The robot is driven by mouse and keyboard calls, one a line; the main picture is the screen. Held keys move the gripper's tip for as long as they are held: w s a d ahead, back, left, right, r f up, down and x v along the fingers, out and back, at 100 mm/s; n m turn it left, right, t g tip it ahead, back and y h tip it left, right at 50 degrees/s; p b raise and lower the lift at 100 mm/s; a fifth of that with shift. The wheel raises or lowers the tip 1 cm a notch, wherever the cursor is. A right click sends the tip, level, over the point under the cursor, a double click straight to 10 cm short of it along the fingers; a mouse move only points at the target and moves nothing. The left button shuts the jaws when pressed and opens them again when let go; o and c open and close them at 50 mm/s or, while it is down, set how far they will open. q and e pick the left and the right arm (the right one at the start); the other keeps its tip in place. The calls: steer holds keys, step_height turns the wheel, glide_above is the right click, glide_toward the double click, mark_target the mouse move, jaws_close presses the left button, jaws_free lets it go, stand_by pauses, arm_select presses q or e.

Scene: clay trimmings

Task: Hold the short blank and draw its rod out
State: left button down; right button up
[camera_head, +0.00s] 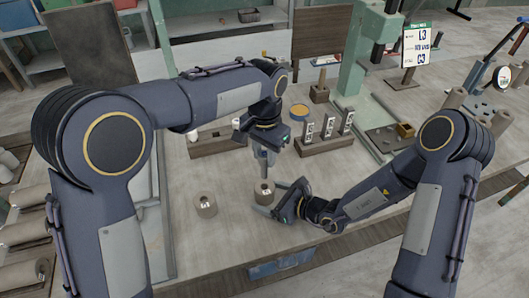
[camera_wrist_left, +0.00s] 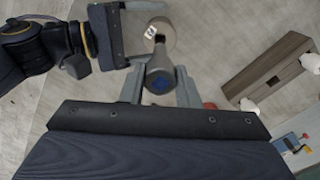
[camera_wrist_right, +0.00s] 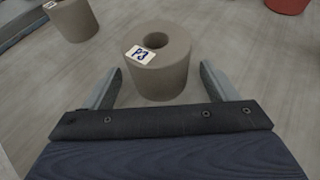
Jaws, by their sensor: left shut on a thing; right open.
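My left gripper (camera_head: 265,156) is shut on a grey rod (camera_head: 264,171) and holds it upright above a grey-brown cylindrical blank (camera_head: 264,195). The blank stands upright on the table and carries a P3 label in the right wrist view (camera_wrist_right: 160,75). Its top hole looks dark and empty there; no rod shows in it. My right gripper (camera_wrist_right: 160,66) is open, with one finger on each side of the blank. I cannot tell whether the fingers touch it.
A second holed blank (camera_head: 206,206) stands to the left on the table. Behind are a wooden block with white pieces (camera_head: 217,141), a labelled rack (camera_head: 326,140), a yellow-topped round item (camera_head: 299,111) and a green machine column (camera_head: 352,60). A drawer front (camera_head: 282,265) is below the table edge.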

steer(key=v, duration=1.2)
steer(key=shift+s, duration=0.1)
steer(key=shift+d, duration=0.1)
